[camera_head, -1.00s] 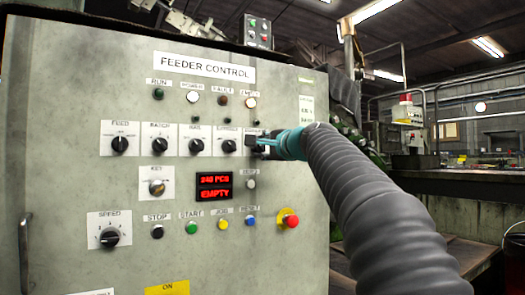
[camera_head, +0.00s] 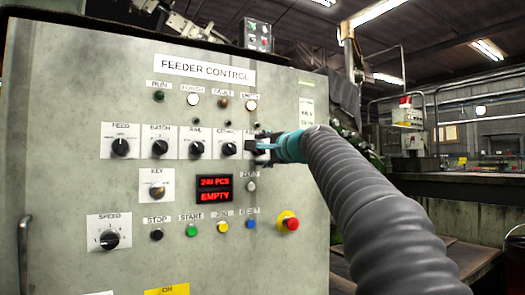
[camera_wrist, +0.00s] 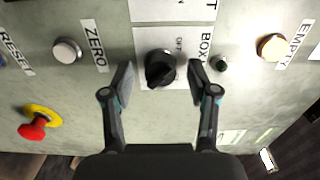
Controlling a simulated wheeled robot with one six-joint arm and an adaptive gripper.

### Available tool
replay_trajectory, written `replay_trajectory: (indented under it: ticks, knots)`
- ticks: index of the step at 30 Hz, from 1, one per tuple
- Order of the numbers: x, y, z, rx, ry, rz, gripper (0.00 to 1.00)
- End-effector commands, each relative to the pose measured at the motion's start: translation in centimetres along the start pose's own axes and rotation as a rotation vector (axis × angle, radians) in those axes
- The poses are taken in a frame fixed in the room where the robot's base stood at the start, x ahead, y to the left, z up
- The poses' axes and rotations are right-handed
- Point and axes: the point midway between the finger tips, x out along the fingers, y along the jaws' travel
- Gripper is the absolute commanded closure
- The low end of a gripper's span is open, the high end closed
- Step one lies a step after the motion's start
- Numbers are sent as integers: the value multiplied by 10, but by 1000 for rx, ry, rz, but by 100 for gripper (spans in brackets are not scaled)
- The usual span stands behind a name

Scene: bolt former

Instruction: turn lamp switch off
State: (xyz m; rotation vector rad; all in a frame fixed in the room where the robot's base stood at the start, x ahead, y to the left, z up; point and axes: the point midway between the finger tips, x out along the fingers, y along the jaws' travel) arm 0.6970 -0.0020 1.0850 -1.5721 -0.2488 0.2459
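A black rotary switch (camera_wrist: 160,68) sits on a white label plate in the wrist view. The plate reads "BOX" and "OFF", the rest being cut off or hidden. My gripper (camera_wrist: 162,80) is open, with one finger on each side of this knob and a visible gap to each. Whether the fingertips reach past the knob's face is hard to tell. I cannot read which mark the knob points to. In the head view my gripper (camera_head: 260,148) is at the right end of the row of rotary switches and hides most of this last one.
The grey feeder control panel (camera_head: 70,170) carries further knobs, such as the feed knob (camera_head: 120,147). The white zero button (camera_wrist: 67,51), red emergency stop (camera_wrist: 32,130) and amber empty lamp (camera_wrist: 271,47) lie around my gripper. A red display (camera_head: 214,189) reads "EMPTY".

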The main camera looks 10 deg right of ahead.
Motion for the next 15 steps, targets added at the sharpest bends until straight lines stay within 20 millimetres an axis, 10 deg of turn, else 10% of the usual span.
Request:
replay_trajectory:
  ticks: [15]
  knots:
    - [-56, -1, -1, 0, 3, -1, 41]
